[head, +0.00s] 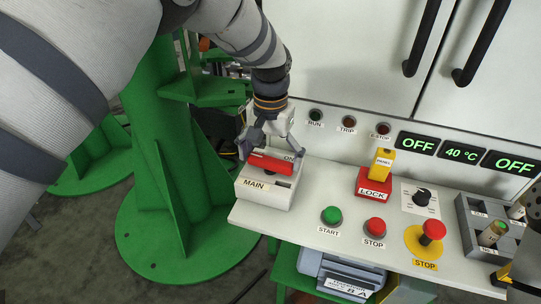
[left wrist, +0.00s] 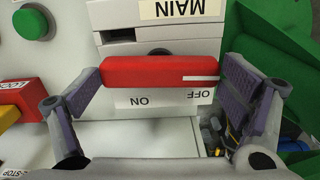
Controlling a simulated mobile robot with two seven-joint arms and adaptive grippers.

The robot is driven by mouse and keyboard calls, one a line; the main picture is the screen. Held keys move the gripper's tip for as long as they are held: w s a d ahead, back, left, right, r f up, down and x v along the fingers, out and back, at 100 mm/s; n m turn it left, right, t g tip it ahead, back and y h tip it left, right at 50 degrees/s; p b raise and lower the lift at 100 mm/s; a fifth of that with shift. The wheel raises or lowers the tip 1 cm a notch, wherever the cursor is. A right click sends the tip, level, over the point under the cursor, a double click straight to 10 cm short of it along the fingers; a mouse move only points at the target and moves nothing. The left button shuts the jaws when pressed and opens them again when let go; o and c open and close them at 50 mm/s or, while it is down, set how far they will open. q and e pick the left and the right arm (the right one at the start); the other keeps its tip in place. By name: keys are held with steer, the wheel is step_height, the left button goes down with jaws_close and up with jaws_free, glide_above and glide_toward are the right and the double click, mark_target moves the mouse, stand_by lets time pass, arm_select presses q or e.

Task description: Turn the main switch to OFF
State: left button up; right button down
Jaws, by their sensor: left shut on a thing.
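The main switch (head: 262,193) is a pale box labelled MAIN at the left end of the control panel, with a red bar handle (head: 272,163) on top. My left gripper (head: 272,156) reaches down over it, its fingers at the two ends of the bar. In the left wrist view the red handle (left wrist: 150,73) lies crosswise between the purple-grey finger pads, and my left gripper (left wrist: 162,80) is shut on it. The handle's white line is at its right end, by the OFF print; ON is printed further left. A dark shape at the head view's right edge is cut off; I cannot tell whether it is my right gripper.
Right of the switch are the green START button (head: 331,215), the red STOP button (head: 375,227), the red-and-yellow LOCK block (head: 375,180), a black dial (head: 422,196) and the emergency STOP (head: 432,231). A grey tray (head: 467,222) is further right. A green column (head: 180,150) stands left.

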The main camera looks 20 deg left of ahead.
mark_target(270, 160)
arm_select(q)
steer(key=shift+n, duration=0.5)
steer(key=o, duration=0.9)
steer(key=shift+c, duration=0.2)
step_height(270, 160, up, 12)
